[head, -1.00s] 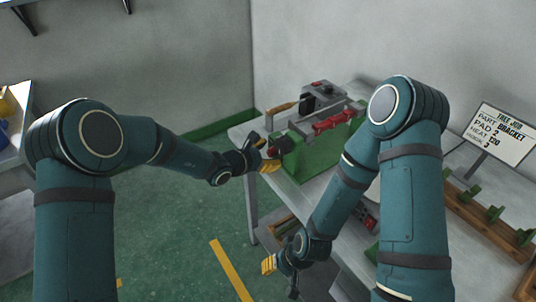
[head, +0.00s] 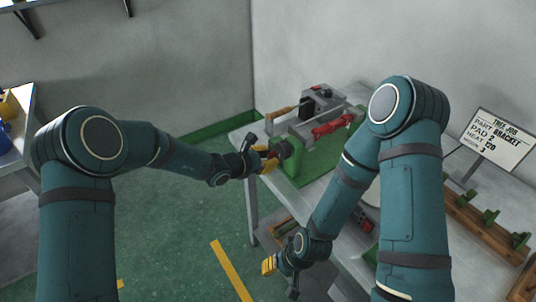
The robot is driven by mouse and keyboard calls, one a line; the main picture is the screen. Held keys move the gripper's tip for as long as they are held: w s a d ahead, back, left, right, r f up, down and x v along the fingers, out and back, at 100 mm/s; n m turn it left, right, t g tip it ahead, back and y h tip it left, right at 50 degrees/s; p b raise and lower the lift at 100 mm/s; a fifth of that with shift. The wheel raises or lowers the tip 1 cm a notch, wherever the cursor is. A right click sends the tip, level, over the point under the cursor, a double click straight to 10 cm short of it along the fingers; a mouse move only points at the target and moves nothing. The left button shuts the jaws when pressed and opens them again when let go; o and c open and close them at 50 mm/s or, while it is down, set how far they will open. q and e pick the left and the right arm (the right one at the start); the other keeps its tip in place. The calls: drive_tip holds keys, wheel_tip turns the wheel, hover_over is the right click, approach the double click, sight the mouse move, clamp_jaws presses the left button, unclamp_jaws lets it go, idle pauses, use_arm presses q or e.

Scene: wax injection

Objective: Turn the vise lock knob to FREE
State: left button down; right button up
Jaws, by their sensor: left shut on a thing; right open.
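The vise (head: 315,158) has a green body and grey top parts, and stands on the grey bench near its far left corner. A dark knob (head: 284,148) sticks out of its left end; I take this for the lock knob. My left gripper (head: 268,158), with yellow fingertips, is shut on the knob from the left. The fingers partly hide the knob, and I cannot read any FREE mark. My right gripper (head: 280,268) is open and empty, low in front of the bench and apart from the vise.
A red-handled part (head: 332,127) and a wooden handle (head: 282,111) are at the vise's top.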

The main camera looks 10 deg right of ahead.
use_arm(q)
drive_tip(key=c, duration=0.7)
unclamp_jaws()
drive_tip(key=v, duration=1.2)
drive_tip(key=s+a+f+m+g+y, duration=0.2)
drive_tip(key=s+a+f+m+y, duration=0.2)
drive_tip(key=s+f+m, duration=0.6)
drive_tip(key=s+a+f+m+g+y, duration=0.3)
drive_tip(key=s+a+f+m+y, duration=0.1)
drive_tip(key=s+a+f+m, duration=0.4)
drive_tip(key=s+f+m, duration=0.2)
drive_tip(key=s, duration=0.2)
drive_tip(key=shift+s+a+f, duration=0.25)
drive_tip(key=shift+a, duration=0.15)
